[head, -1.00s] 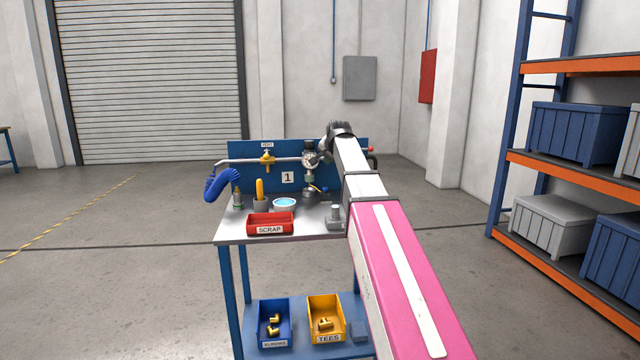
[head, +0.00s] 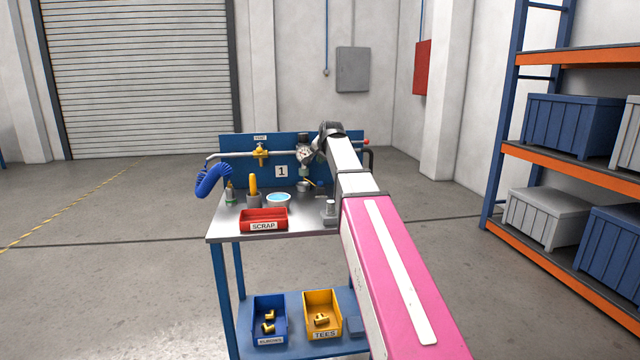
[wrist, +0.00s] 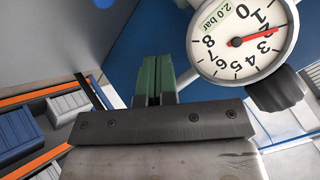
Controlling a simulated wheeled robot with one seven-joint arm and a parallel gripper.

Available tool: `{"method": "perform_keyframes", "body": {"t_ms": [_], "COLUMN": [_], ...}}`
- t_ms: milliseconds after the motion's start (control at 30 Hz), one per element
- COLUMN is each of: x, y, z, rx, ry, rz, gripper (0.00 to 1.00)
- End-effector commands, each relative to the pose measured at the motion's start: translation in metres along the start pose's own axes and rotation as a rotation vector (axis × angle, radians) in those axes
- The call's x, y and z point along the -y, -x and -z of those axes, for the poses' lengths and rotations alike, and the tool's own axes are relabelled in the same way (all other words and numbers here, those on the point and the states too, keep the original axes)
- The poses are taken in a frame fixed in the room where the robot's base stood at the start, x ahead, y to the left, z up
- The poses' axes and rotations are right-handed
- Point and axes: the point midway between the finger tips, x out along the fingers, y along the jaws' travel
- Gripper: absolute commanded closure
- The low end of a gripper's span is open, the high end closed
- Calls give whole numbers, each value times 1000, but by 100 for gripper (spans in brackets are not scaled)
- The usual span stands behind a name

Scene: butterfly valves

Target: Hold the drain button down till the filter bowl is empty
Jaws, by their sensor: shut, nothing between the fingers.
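The filter unit with a round gauge (head: 305,154) is mounted at the blue back panel (head: 240,145). A small bowl-like part (head: 304,171) hangs below the gauge, too small to tell its contents. I cannot make out the drain button. My gripper (wrist: 152,78) shows there as two green fingers shut together, empty, left of the gauge. In the head view my arm hides the gripper.
A blue coiled hose (head: 210,180) hangs left. A black knob (wrist: 275,90) sits beside the gauge.

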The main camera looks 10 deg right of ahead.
Motion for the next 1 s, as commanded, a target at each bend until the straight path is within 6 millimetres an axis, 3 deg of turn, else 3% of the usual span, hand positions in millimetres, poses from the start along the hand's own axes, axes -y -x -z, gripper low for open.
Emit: {"method": "perform_keyframes", "body": {"t_ms": [433, 1000], "x": [-25, -28], "y": [-34, -39], "z": [-25, -28], "rx": [1, -1], "ry": [0, 0], "rz": [0, 1], "gripper": [100, 100]}}
